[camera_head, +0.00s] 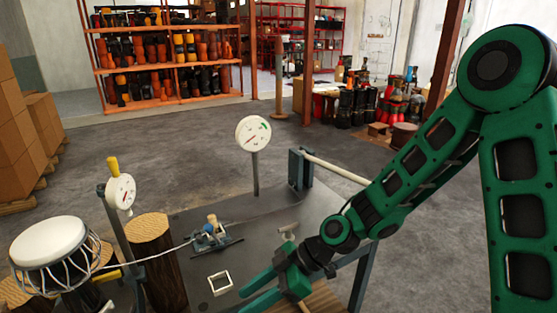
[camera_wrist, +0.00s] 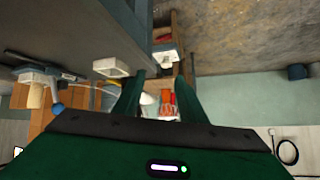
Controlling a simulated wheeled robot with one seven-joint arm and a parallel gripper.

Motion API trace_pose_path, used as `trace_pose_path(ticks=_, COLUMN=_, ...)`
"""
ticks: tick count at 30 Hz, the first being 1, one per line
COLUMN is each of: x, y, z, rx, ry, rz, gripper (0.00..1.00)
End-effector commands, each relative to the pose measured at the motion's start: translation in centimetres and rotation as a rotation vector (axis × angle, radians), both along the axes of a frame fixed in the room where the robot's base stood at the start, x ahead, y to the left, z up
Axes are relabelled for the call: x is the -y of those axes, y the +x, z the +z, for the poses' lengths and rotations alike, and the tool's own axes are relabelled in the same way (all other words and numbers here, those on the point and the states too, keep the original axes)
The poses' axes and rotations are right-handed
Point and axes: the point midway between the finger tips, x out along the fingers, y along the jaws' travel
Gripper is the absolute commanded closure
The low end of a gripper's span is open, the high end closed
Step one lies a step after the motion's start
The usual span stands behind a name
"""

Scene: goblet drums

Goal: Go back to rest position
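My gripper (camera_head: 244,300) is at the end of my green arm, low over the front of the grey workbench (camera_head: 190,272). Its two green fingers are apart. In the wrist view my gripper (camera_wrist: 160,78) also shows open, and nothing is clearly held between the fingers. A goblet drum (camera_head: 48,240) with a white head and cord lacing stands at the left, well away from my gripper. A pale cord (camera_head: 160,254) runs from the drum side to a small blue clamp device (camera_head: 210,235) on the bench.
A round dial (camera_head: 253,133) stands on a post behind the bench, and another dial (camera_head: 121,191) is near the drum. A white square frame (camera_head: 220,282) lies left of my gripper. A pale bar (camera_head: 335,170) reaches from a bench bracket. Open floor (camera_head: 340,155) lies behind.

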Motion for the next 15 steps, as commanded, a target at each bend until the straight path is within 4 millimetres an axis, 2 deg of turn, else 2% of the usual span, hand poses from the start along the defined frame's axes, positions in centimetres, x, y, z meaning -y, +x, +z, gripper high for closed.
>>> trace_pose_path(ticks=5, x=5.9, y=1.7, z=-0.9, rx=-0.037, ry=-0.182, rz=-0.116, gripper=0.62)
trace_pose_path(ticks=11, x=16.2, y=3.3, z=-0.3, rx=-0.124, ry=-0.447, rz=-0.382, gripper=0.62)
trace_pose_path(ticks=15, x=23.6, y=3.2, z=1.4, rx=-0.2, ry=-0.596, rz=-0.619, gripper=0.62)
